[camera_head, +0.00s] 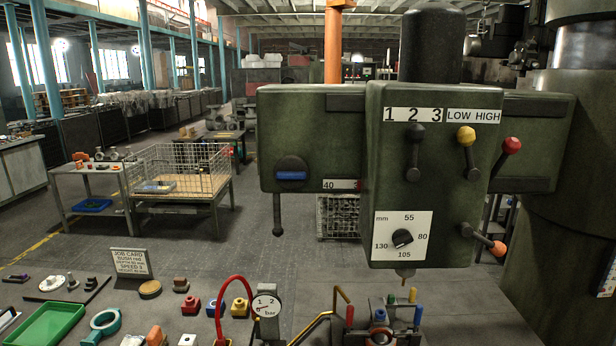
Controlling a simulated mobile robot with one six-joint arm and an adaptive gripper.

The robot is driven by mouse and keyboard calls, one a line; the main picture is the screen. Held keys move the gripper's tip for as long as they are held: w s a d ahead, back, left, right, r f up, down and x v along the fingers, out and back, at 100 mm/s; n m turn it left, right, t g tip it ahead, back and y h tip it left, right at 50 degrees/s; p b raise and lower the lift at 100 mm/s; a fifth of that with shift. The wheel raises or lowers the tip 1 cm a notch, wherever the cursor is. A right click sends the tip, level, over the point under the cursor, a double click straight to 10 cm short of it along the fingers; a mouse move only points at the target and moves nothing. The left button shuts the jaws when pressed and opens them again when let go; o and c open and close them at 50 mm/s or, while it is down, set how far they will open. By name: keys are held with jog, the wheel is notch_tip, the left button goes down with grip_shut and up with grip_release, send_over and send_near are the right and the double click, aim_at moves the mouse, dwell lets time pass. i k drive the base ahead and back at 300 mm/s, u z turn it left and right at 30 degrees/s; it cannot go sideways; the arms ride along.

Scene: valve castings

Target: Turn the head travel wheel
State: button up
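The green drilling machine head (426,190) stands at the right of centre on a horizontal green arm (318,112). A round dark wheel with a blue bar (291,175) is on the left part of this arm; it looks like the head travel wheel, though no label confirms it. A dark crank-like handle (278,215) hangs just below it. A small scale reading 40 (340,184) is right of the wheel. A dial with mm numbers (402,238) points up and right, towards a place between 55 and 80. My gripper does not show in this view.
Black, yellow and red-knobbed levers (467,150) and an orange-knobbed lever (484,240) project from the head. A gauge (266,304), red hose, job card (131,262), green tray (48,326) and castings fill the foreground. A wire basket (180,170) stands behind left.

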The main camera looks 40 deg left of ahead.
aim_at(291, 172)
jog(key=z, duration=0.1)
jog(key=k, duration=1.35)
jog(key=u, duration=1.2)
jog(key=i, duration=0.95)
jog(key=u, duration=0.1)
